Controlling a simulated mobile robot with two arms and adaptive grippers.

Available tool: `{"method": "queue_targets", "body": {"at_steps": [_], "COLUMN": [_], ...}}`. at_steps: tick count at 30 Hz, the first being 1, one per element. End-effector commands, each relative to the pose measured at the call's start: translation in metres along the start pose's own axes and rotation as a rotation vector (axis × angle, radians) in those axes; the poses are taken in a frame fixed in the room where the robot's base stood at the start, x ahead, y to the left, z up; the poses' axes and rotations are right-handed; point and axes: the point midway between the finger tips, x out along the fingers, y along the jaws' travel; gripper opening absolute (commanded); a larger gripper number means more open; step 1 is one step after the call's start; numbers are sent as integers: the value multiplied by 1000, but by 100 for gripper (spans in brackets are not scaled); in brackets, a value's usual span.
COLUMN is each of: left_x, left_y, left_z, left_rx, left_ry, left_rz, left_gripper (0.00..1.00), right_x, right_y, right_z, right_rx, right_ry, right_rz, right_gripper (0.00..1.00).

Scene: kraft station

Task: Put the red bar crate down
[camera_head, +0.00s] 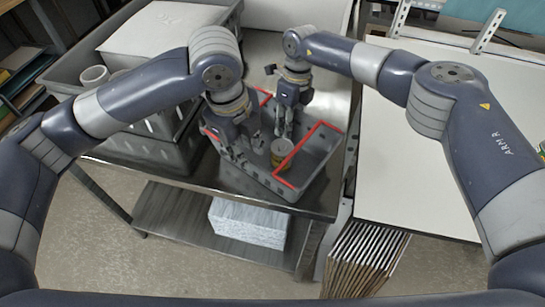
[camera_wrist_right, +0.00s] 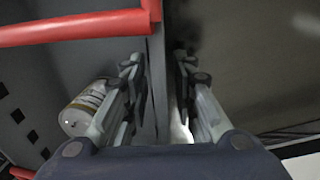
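The red bar crate (camera_head: 254,174) is grey with slotted walls and red bars along two rims. It is at the front right corner of the steel table; whether its base rests flat is hard to tell. A can (camera_head: 281,152) stands inside it. My left gripper (camera_head: 240,150) is at the crate's left side, its fingertips too small to read. My right gripper (camera_head: 285,132) is at the far side. In the right wrist view, the right gripper (camera_wrist_right: 163,90) has fingers on either side of the crate wall, with a gap visible. The can (camera_wrist_right: 84,108) and a red bar (camera_wrist_right: 70,28) also show there.
Stacked grey crates (camera_head: 150,150) stand directly left, close to the red bar crate. A white table (camera_head: 420,150) is to the right across a narrow gap. A white package (camera_head: 248,222) lies on the lower shelf (camera_head: 165,220). Flat cardboard (camera_head: 362,262) leans below.

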Motion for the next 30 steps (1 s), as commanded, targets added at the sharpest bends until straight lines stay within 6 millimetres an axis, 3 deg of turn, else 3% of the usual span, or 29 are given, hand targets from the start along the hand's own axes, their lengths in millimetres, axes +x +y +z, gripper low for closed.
{"method": "queue_targets", "body": {"at_steps": [9, 15, 30], "left_x": [0, 1, 1], "left_y": [0, 0, 0], "left_z": [0, 0, 0], "left_rx": [1, 1, 0], "left_ry": [0, 0, 0], "left_rz": [0, 0, 0], "left_gripper": [25, 25, 25], "right_x": [-68, -97, -106], "right_y": [-1, -1, 0], "right_z": [0, 0, 0], "right_rx": [0, 1, 0], "right_ry": [-3, -2, -1], "right_rz": [-3, -2, -1], "right_gripper": [25, 25, 25]}}
